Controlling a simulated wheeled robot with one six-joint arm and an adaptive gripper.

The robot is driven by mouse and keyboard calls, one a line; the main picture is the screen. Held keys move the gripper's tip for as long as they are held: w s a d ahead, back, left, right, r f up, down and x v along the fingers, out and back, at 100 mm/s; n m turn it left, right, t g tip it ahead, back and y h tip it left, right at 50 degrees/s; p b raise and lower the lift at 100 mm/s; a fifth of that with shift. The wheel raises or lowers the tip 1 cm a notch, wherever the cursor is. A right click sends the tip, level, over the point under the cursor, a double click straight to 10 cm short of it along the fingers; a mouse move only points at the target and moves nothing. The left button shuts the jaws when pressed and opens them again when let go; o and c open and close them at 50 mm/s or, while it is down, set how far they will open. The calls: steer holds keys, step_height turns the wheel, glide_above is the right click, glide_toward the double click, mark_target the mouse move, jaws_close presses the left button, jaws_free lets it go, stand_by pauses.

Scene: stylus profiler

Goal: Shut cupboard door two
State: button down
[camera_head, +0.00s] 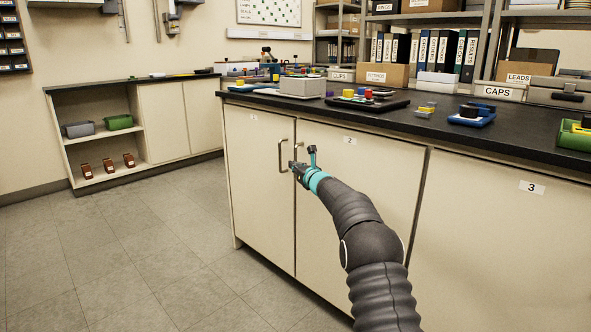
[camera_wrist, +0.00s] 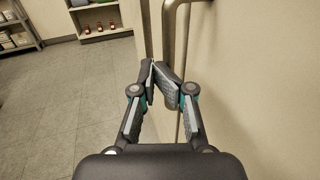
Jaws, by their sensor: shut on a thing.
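Cupboard door two (camera_head: 365,190) is a cream panel with a "2" label under the dark worktop. It looks almost flush with its neighbours; I cannot tell whether a small gap remains at its left edge. Its upright metal bar handle (camera_wrist: 173,38) is near that left edge. My gripper (camera_head: 297,166) is at this handle, and in the wrist view my gripper (camera_wrist: 163,75) has its fingers closed around the lower part of the bar. In the head view my gripper hides most of the handle.
Cupboard door one (camera_head: 255,190), with its own bar handle (camera_head: 282,157), is just left. Door three (camera_head: 500,240) is right. The worktop (camera_head: 400,120) above holds trays and boxes. Open floor (camera_head: 140,250) lies left, before a low open shelf (camera_head: 100,145).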

steer(key=s+a+b, duration=0.3)
steer(key=s+b, duration=0.5)
steer(key=s, duration=0.6)
steer(key=s+a+f+n+g+y, duration=0.3)
steer(key=s+a+f+n+g, duration=0.2)
steer(key=s+f+n, duration=0.55)
steer(key=s+n+g+h+p, duration=0.15)
steer(key=s+n+g, duration=0.35)
steer(key=s+n, duration=0.6)
steer(key=s+d+n+g+h+p, duration=0.1)
steer(key=s+d+n+h, duration=0.3)
steer(key=s, duration=0.6)
steer(key=s+d+r+n+g+h+p, duration=0.1)
steer(key=s+d+n+p, duration=0.1)
steer(key=s+d, duration=0.55)
steer(key=s+d+n+g+h+p, duration=0.1)
steer(key=s+d+n+h, duration=0.2)
steer(key=s, duration=0.9)
steer(key=s+d+r+t+p, duration=0.2)
steer(key=s+d+r+p, duration=0.1)
steer(key=s+r, duration=0.3)
steer(key=shift+s+d+r+n+h, duration=0.35)
steer(key=shift+d+h, duration=0.1)
steer(key=shift+d, duration=0.4)
